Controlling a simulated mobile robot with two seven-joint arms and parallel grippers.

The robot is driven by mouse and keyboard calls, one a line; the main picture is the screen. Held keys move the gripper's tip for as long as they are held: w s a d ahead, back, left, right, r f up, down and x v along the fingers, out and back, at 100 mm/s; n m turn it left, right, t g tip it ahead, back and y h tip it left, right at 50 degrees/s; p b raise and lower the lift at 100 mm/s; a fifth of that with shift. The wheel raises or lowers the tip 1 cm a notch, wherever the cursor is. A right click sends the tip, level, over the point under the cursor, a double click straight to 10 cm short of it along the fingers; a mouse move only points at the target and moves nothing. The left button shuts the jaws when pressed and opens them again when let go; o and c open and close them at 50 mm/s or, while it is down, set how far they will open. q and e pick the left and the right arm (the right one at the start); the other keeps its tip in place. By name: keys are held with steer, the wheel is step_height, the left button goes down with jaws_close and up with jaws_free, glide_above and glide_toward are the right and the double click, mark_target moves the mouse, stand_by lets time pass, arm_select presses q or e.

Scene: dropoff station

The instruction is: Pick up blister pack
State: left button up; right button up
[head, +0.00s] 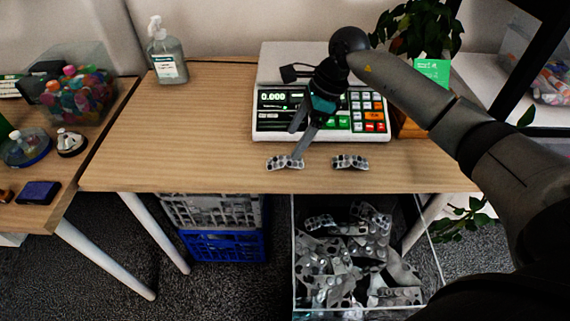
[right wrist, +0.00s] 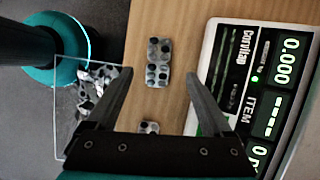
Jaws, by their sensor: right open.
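Two silver-grey blister packs lie flat near the front edge of the table: a left pack (head: 285,163) and a right pack (head: 350,162). My right gripper (head: 297,143) points down over the left pack in the head view. In the right wrist view the right gripper (right wrist: 159,76) is open, and the left pack (right wrist: 158,62) shows between its fingertips with gaps on both sides. The right pack (right wrist: 149,127) is partly hidden behind the gripper's base. Nothing is held. My left gripper does not show.
A scale (head: 265,122) reading 0.000 stands just behind the packs. A clear bin (head: 294,268) full of blister packs is below the front edge. A sanitizer bottle (head: 168,62) stands at the back left. The table's left part is clear. A plant (head: 418,30) is at the back right.

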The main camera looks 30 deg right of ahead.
mark_target(285, 160)
steer(key=shift+s+b+x, duration=0.2)
steer(key=shift+b+x, duration=0.65)
steer(key=shift+x, duration=1.5)
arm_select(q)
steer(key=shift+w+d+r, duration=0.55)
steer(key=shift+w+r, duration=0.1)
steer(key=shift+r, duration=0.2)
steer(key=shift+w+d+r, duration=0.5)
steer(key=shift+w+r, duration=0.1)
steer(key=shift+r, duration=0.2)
arm_select(e)
steer(key=shift+w+a+f, duration=0.1)
steer(key=shift+f, duration=0.55)
steer(key=shift+c, duration=0.2)
jaws_close()
